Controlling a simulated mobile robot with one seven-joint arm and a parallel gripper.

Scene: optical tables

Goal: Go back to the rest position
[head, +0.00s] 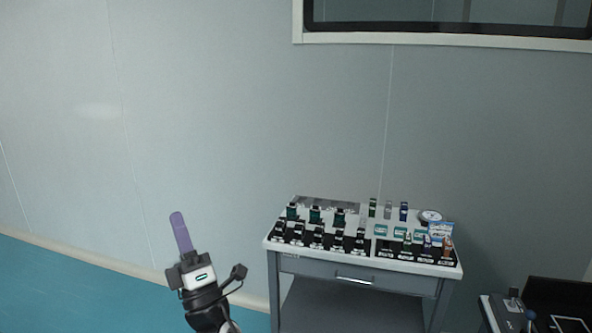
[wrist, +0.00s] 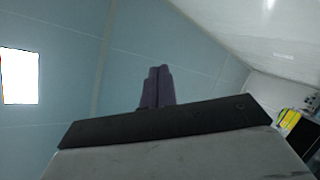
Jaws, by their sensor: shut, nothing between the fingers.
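My gripper (head: 178,218) is raised at the lower left of the head view, left of the cart and apart from it. Its purple fingers are together and point up, with nothing between them. In the wrist view the shut purple fingers (wrist: 157,86) stand up at the middle, with blue-grey wall panels behind them.
A grey cart (head: 350,269) with a drawer stands against the wall, right of my gripper. Its top holds rows of small black and green items. Dark equipment (head: 555,293) is at the lower right. The teal floor (head: 60,290) on the left is clear. A window (head: 450,12) is above.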

